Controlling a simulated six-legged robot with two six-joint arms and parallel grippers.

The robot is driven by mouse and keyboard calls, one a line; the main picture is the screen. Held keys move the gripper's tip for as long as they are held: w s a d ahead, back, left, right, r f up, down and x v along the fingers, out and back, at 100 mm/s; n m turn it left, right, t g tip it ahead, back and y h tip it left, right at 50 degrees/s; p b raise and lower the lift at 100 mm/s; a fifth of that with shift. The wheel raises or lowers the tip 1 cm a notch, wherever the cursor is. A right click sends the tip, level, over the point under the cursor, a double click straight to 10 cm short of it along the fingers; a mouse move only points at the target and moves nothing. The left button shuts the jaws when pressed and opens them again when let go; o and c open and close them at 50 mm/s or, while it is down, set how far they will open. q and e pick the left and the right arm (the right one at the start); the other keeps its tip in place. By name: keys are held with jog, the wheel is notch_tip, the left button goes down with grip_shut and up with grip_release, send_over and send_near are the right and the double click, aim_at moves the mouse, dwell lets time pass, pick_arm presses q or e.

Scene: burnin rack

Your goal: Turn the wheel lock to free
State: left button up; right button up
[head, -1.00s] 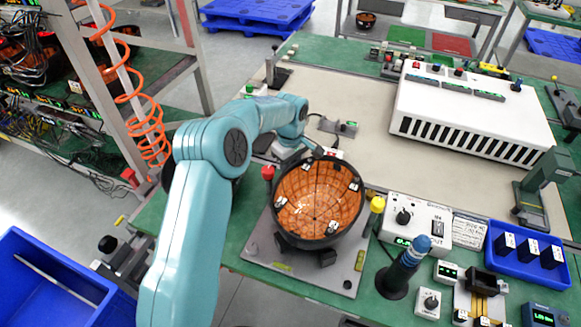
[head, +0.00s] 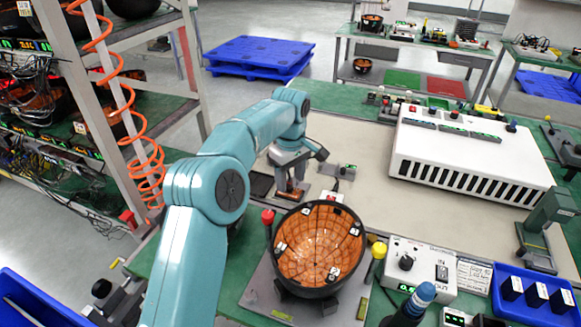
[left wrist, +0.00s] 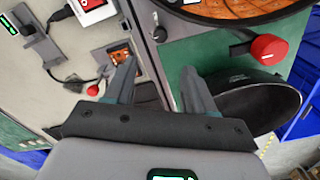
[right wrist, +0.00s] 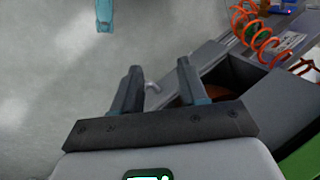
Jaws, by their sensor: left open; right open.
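I cannot tell for sure which part is the wheel lock. My left gripper (head: 291,188) is open and empty above the bench, behind and left of the bowl fixture. In the left wrist view, its fingers (left wrist: 158,85) straddle the edge of a grey plate.
A black bowl with orange tiled lining (head: 318,250) sits on a grey fixture plate (head: 262,290), beside a red knob (head: 267,216) and a yellow knob (head: 378,250). A rack with an orange coiled hose (head: 150,165) stands left. A white slotted box (head: 470,155) stands right.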

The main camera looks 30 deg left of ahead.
pick_arm(q)
jog(key=shift+r, duration=1.75)
